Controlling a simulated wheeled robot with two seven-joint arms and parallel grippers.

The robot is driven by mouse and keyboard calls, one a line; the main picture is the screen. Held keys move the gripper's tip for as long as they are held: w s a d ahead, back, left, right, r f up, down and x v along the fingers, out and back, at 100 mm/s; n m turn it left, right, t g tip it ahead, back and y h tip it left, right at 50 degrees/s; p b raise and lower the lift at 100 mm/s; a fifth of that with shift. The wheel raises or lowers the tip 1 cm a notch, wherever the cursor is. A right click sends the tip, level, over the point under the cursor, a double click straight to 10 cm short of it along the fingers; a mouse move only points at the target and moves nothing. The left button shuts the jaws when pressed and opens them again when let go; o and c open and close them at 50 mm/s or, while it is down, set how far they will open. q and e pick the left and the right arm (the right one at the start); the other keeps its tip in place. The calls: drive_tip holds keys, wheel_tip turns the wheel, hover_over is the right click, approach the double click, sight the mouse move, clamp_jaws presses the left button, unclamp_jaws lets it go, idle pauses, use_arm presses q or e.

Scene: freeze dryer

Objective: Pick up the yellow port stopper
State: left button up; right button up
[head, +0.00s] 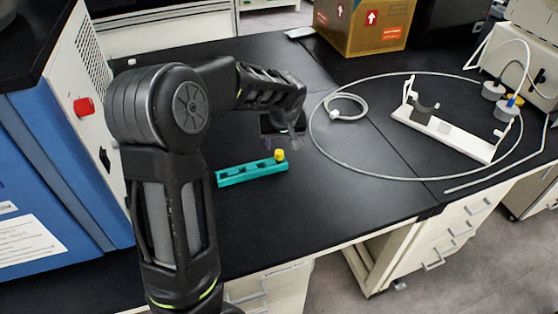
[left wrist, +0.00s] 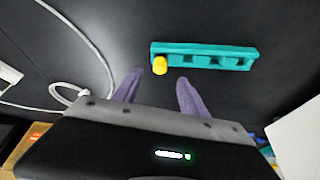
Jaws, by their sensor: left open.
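The yellow port stopper (head: 280,155) sits at the right end of a teal rack (head: 236,178) on the black bench. In the left wrist view the stopper (left wrist: 160,66) is at the left end of the rack (left wrist: 215,50), just beyond the fingertips. My left gripper (head: 285,142) is above and close to the stopper in the head view. In the left wrist view its two purple fingers (left wrist: 160,76) are spread with nothing between them, and they look apart from the stopper. The other slots of the rack look empty. My right gripper is not in view.
A white cable (head: 345,106) lies coiled on the bench, beside a larger tube loop around a white stand (head: 440,132). A cardboard box (head: 365,28) stands at the back. A blue and white machine (head: 60,150) is at the left. The bench in front of the rack is clear.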

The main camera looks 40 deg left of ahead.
sight(279, 152)
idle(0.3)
use_arm(q)
drive_tip(key=shift+p+x, duration=0.35)
drive_tip(key=shift+x, duration=0.95)
drive_tip(key=shift+f, duration=0.2)
drive_tip(key=p+x, duration=0.2)
drive_tip(key=x, duration=0.2)
drive_tip(key=shift+w+a+f, duration=0.1)
drive_tip(key=shift+w+a, duration=0.05)
drive_tip(key=shift+w, duration=0.05)
drive_tip(key=shift+f, duration=0.25)
